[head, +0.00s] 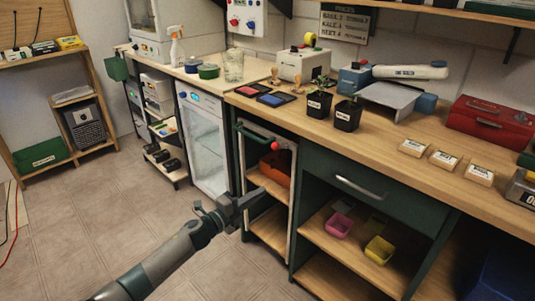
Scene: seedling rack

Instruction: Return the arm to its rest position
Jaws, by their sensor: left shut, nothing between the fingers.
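My left arm comes in from the lower left. Its gripper (246,199) is shut and empty, in front of the open-fronted rack (292,215) under the counter. From this one view I cannot tell whether the gripper touches the rack. My right gripper does not show.
The wooden counter (385,142) carries two black seedling pots (319,104), a white scanner-like device (410,72), a red toolbox (490,122) and several small labelled boxes. A glass-door fridge (204,140) stands left of the rack. The tiled floor (95,215) at left is clear.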

